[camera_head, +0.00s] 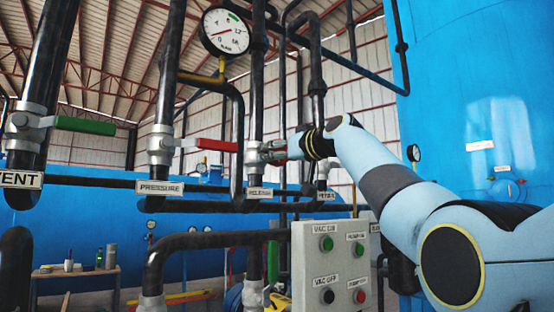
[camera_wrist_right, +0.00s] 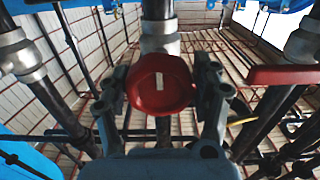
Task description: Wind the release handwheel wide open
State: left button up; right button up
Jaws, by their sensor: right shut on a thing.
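The release handwheel (camera_wrist_right: 160,84) is a round red knob with a white mark, centred in the right wrist view on a pale metal valve body. The mark stands near upright there. My right gripper (camera_wrist_right: 160,95) has a finger on each side of the wheel and is shut on it. In the head view my right gripper (camera_head: 272,151) reaches in from the right to the valve above the release label (camera_head: 259,192), hiding most of the wheel. My left gripper is not in view.
A red lever (camera_head: 216,145) on the pressure pipe lies close left of my right gripper. A green lever (camera_head: 85,126) is on the vent pipe. A round gauge (camera_head: 226,31) hangs above. A grey button panel (camera_head: 342,252) stands below my right arm. Dark pipes surround the valve.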

jog(key=shift+f, duration=0.25)
jog(key=o, duration=1.2)
jog(key=shift+r, duration=0.1)
jog(key=shift+d+r, duration=0.1)
jog(key=v, duration=1.2)
